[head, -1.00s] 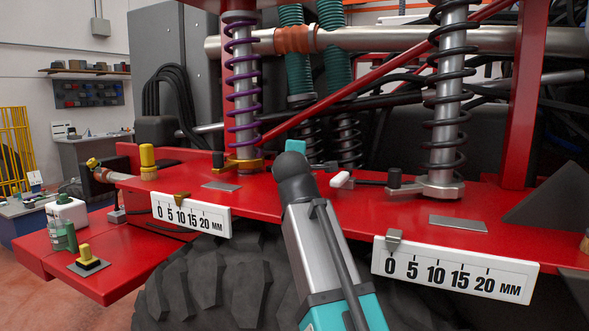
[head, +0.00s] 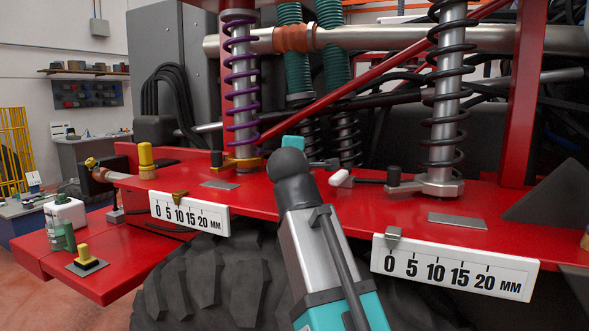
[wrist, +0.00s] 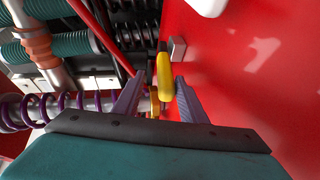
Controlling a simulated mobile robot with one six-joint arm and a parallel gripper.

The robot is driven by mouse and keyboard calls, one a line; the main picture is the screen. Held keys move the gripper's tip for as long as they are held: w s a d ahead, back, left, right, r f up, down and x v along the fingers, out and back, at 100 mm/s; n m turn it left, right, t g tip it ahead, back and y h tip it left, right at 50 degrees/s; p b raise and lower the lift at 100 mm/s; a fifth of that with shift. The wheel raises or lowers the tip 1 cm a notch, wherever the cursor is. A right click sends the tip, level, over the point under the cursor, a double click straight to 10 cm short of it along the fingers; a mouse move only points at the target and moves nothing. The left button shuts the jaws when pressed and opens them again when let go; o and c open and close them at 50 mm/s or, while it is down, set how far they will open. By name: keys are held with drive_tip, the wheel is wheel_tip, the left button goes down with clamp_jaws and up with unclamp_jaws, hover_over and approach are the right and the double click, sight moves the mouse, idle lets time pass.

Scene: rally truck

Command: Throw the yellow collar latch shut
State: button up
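The yellow collar (head: 240,164) sits at the foot of the shock with the purple spring, on the red deck. In the wrist view its yellow latch handle (wrist: 166,77) sticks out between the fingers of my gripper (wrist: 160,80). The fingers are spread, with a gap showing on the left side of the handle; the right finger is close to it, and contact cannot be told. In the head view my arm hides the fingers and the handle; only a bit of the teal gripper body (head: 293,142) shows.
A small grey block (wrist: 177,49) stands beside the handle's end. To the right is a second shock with a black spring (head: 447,100) and a white-tipped lever (head: 341,178). Two millimetre scales (head: 189,213) hang on the deck's front edge. A red brace (head: 330,90) slants behind.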

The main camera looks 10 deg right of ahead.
drive_tip(key=v, duration=0.8)
drive_tip(key=shift+s+b, duration=0.2)
drive_tip(key=shift+b, duration=0.2)
drive_tip(key=shift+s, duration=0.1)
